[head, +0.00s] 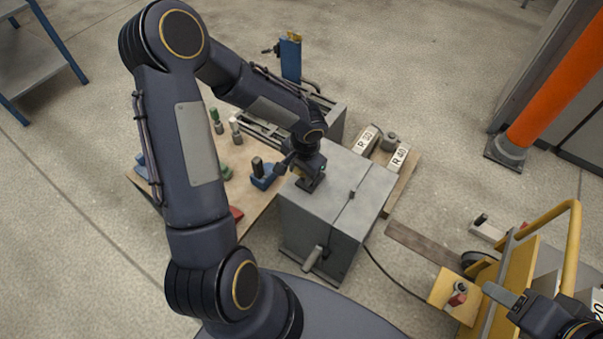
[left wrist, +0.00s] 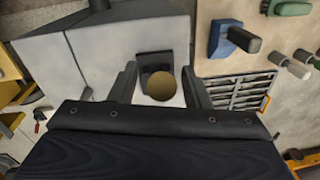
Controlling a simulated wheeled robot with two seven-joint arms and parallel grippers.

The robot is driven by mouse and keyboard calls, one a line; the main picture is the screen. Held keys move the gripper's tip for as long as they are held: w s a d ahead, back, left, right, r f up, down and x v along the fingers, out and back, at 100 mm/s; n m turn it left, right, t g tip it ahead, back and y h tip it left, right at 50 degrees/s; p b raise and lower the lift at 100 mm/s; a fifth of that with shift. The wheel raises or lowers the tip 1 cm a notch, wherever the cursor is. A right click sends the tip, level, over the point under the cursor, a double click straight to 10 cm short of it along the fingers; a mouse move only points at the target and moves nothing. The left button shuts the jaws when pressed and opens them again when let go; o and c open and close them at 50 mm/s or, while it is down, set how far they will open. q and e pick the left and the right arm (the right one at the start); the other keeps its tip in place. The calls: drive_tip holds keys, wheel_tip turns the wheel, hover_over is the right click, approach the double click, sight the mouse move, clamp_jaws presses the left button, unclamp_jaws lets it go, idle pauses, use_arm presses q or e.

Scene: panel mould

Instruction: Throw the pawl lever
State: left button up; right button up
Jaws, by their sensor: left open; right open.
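A grey metal box (head: 320,215) stands at the middle of the head view. A light lever-like handle (head: 312,259) sits low on its front face; I cannot tell for sure which part is the pawl lever. My left gripper (head: 308,183) is over the box's top left edge. In the left wrist view my left gripper (left wrist: 160,82) is open, with a round brass knob (left wrist: 161,86) on a dark bracket (left wrist: 154,60) showing between its fingers, apparently not gripped. My right gripper (head: 503,297) is at the lower right, open, beside a yellow plate with a red knob (head: 457,298).
A wooden board (head: 262,205) with blue, green and red handled pieces lies left of the box. Weights marked R (head: 397,158) sit behind it on the right. A yellow-railed cart (head: 515,270) is at the right. A cable crosses the floor; open floor lies beyond.

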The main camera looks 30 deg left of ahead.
use_arm(q)
drive_tip(key=shift+f, duration=0.2)
drive_tip(key=shift+c, duration=0.2)
clamp_jaws()
